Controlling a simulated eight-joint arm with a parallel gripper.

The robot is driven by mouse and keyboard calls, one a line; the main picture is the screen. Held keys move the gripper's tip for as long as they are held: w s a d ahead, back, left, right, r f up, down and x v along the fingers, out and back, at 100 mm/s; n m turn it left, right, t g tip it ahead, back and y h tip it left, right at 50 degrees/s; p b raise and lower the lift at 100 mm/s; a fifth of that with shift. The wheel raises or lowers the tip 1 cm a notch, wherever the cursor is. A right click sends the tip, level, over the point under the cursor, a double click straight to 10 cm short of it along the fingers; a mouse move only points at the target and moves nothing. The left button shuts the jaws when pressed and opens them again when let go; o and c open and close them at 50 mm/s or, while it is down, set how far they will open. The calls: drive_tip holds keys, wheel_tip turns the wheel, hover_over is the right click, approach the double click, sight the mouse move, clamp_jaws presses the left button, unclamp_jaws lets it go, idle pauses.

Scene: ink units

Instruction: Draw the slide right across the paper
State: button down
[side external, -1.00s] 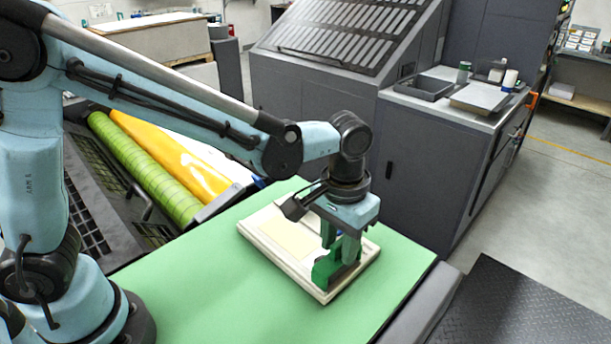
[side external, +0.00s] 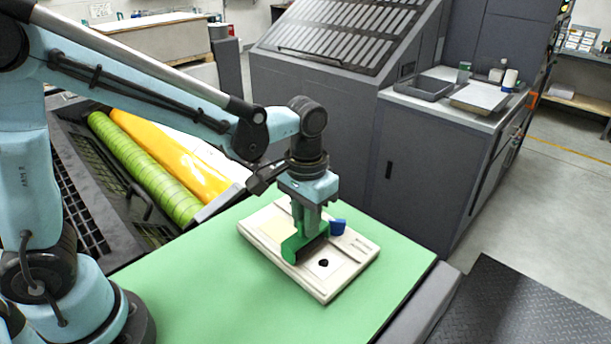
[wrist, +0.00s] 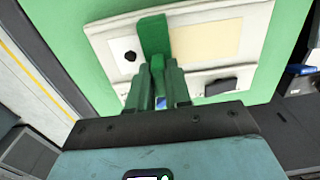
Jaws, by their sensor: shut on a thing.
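My gripper (side external: 312,228) is shut on the green slide (side external: 298,248), over the middle of a white board (side external: 338,276). In the wrist view the slide (wrist: 153,34) stands up from between the fingers (wrist: 158,82). The pale yellow paper (side external: 277,229) lies on the board left of the slide. In the wrist view the paper (wrist: 206,42) is right of the slide, whose edge borders it. I cannot tell whether the slide presses on the surface. A round black spot (side external: 323,263) lies on the board right of the slide; the wrist view shows it too (wrist: 130,56).
A small blue object (side external: 338,227) is at the board's back edge, behind my gripper. The wrist view shows a dark block (wrist: 221,86) by the board's edge. The green table top (side external: 200,300) around the board is clear. Grey machine cabinets (side external: 410,190) stand behind.

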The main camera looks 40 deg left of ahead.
drive_tip(key=a, duration=1.1)
drive_tip(key=shift+w, duration=0.1)
drive_tip(key=c, duration=1.2)
unclamp_jaws()
drive_tip(key=shift+o, duration=0.3)
drive_tip(key=shift+d, duration=0.1)
drive_tip(key=shift+r, duration=0.3)
wheel_tip(320, 180, up, 12)
drive_tip(key=shift+f, duration=0.25)
